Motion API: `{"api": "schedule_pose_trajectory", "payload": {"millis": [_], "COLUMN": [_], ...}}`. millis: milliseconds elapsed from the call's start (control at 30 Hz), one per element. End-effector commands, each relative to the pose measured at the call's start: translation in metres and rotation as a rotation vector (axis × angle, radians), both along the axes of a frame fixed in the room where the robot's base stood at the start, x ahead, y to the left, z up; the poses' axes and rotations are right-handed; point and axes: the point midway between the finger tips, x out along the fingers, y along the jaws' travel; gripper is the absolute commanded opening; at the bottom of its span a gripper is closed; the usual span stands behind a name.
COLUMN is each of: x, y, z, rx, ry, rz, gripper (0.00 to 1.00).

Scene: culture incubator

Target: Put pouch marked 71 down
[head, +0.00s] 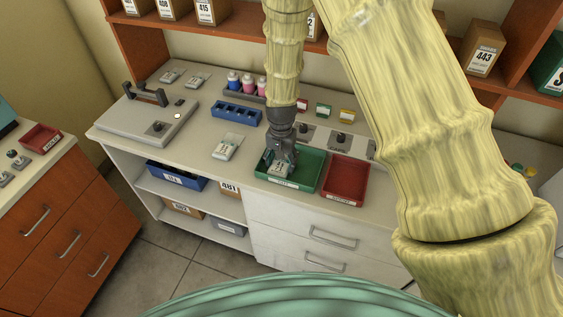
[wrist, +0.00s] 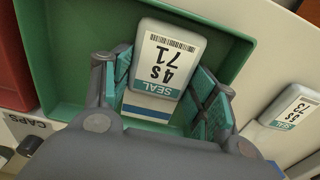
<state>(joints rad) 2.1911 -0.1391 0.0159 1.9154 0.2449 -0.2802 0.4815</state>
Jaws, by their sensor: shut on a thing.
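The pouch marked 71 (wrist: 163,70) is a pale pouch with a teal SEAL band and a barcode. In the wrist view it sits between the teal-padded fingers of my gripper (wrist: 170,95), which is shut on it. In the head view my gripper (head: 281,160) points down into the green tray (head: 309,178), with the pouch (head: 279,170) inside the tray's outline. The green tray's wall (wrist: 35,55) surrounds the pouch in the wrist view. I cannot tell whether the pouch touches the tray floor.
A red tray (head: 345,181) stands right beside the green one. Another pouch (head: 225,149) lies on the counter to the left, also seen in the wrist view (wrist: 290,108). A blue rack (head: 236,114) and a grey device (head: 150,118) stand farther left. Shelves with boxes line the back.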

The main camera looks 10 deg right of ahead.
Motion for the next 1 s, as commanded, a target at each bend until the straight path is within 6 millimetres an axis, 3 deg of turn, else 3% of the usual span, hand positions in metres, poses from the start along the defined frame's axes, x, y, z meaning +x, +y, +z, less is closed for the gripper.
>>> {"api": "schedule_pose_trajectory", "payload": {"millis": [167,200,300,767,1000], "x": [0.000,0.000,0.000,0.000,0.000], "y": [0.000,0.000,0.000,0.000,0.000], "z": [-0.004,-0.003,-0.003,0.002,0.023], "rx": [0.000,0.000,0.000,-0.001,0.000], "ry": [0.000,0.000,0.000,-0.001,-0.001], "rz": [0.000,0.000,0.000,0.000,0.000], "gripper": [0.31,0.64,0.80,0.80,0.80]}}
